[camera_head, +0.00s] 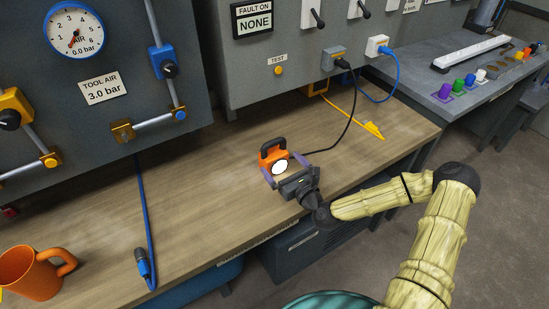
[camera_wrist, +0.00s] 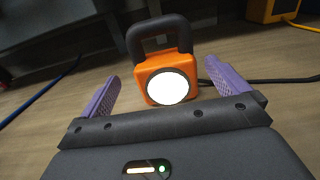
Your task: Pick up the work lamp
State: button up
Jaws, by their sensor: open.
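The work lamp (camera_head: 272,157) is an orange block with a black handle on top and a bright white round face. It stands upright on the wooden bench, plugged by a black cable. In the wrist view the work lamp (camera_wrist: 166,72) is straight ahead, its lit face toward me. My gripper (camera_head: 279,171) is just in front of the lamp, at the bench's front side. In the wrist view my gripper (camera_wrist: 170,88) shows its two purple fingers spread wide, one on each side of the lamp's lower front. Nothing is between the fingers except the view of the lamp.
The wooden bench (camera_head: 205,190) is mostly clear around the lamp. A black cable (camera_head: 345,125) runs from the lamp to a wall plug. A blue hose (camera_head: 146,215) and an orange mug (camera_head: 30,275) are at left. A yellow plug (camera_head: 372,129) lies behind right.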

aim_at(272, 150)
jog(key=shift+x, duration=1.1)
jog(key=shift+f+p+x, duration=0.15)
jog(key=shift+p+x, duration=0.3)
jog(key=shift+x, duration=0.85)
jog(key=shift+f+p+x, duration=0.1)
jog(key=shift+p+x, duration=0.3)
jog(key=shift+x, duration=0.95)
jog(key=shift+w+d, duration=0.1)
jog(key=shift+d, duration=0.1)
jog(key=c, duration=1.1)
jog(key=shift+r, duration=0.15)
notch_tip(272, 150, up, 10)
jog(key=shift+f+b, duration=0.1)
jog(key=shift+b, duration=0.35)
